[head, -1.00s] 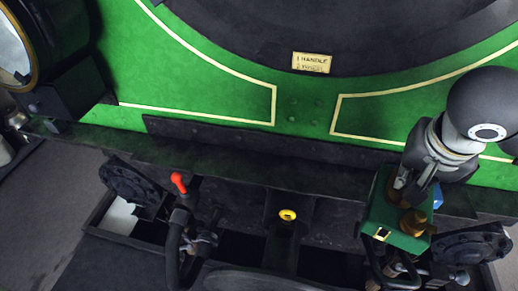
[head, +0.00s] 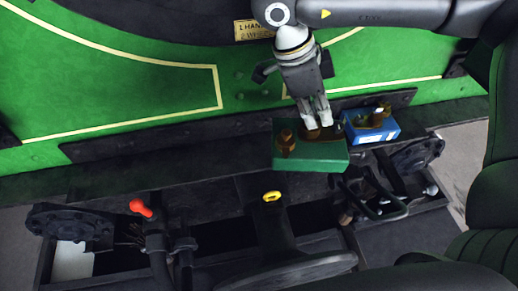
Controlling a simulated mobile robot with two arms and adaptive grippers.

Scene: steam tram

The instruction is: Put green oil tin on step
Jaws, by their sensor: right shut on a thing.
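The green oil tin (head: 315,158) is a boxy can with a brass cap. My right gripper (head: 320,122) comes down from above and is shut on the top of the tin. The tin is over the dark ledge (head: 200,166) below the green panel, just left of a blue tin. I cannot tell whether its underside touches the ledge. Which surface is the step is not clear; this ledge may be it. My left gripper is out of view.
The blue tin (head: 371,128) with brass fittings stands close to the green tin's right side. Below are a red-tipped lever (head: 141,208), a yellow ring (head: 272,196) on a dark post, and black buffers (head: 70,222). The ledge to the left looks clear.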

